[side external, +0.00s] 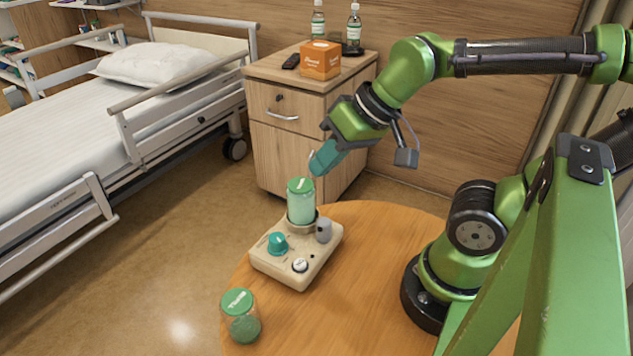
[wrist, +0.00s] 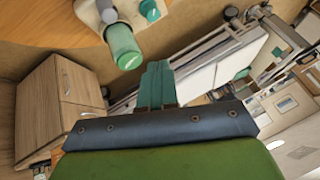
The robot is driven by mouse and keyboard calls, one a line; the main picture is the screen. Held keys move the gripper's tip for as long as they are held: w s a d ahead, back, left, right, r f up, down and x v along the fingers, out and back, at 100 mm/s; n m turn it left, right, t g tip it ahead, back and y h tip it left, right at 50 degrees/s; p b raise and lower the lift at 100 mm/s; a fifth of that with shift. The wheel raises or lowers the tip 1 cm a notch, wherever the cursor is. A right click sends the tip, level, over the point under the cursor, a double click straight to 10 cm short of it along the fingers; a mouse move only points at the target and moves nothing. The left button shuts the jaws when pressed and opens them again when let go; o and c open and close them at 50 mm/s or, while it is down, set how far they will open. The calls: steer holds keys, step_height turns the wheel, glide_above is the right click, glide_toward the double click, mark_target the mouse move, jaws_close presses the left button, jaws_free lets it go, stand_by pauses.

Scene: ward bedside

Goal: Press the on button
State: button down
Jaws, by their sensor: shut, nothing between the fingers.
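A beige device (side external: 276,262) sits on the round wooden table. Its top has a teal knob (side external: 277,243), a white round button (side external: 300,265) with a mark too small to read, a grey part (side external: 323,230) and a small dark dot. A green-lidded jar (side external: 301,205) stands upright on the device's back part. My gripper (side external: 317,165), with teal fingers, is shut and empty, above and behind the jar and apart from the device. In the wrist view, my gripper (wrist: 158,66) points below the jar (wrist: 124,46) and the device's edge (wrist: 92,16); the white button is not visible there.
Another green-lidded jar (side external: 241,316) stands on the table's front left. The table (side external: 370,265) is clear between the device and my base. A wooden bedside cabinet (side external: 290,125) holding an orange box (side external: 320,61) and bottles stands behind. A bed (side external: 80,140) is at left.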

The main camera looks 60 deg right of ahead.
steer(key=a+f+n+g, duration=0.3)
steer(key=a+f+n, duration=0.1)
steer(key=n+h, duration=0.8)
steer(key=n, duration=0.4)
glide_above(301, 267)
steer(key=s, duration=0.3)
step_height(301, 267, down, 5)
steer(key=w+r+n+t+h, duration=0.1)
steer(key=w+r+n+t, duration=0.1)
steer(key=w+n, duration=0.1)
steer(key=shift+r+h, duration=0.1)
steer(key=shift+h, duration=0.3)
steer(key=shift+f, duration=4.45)
steer(key=shift+f, duration=0.4)
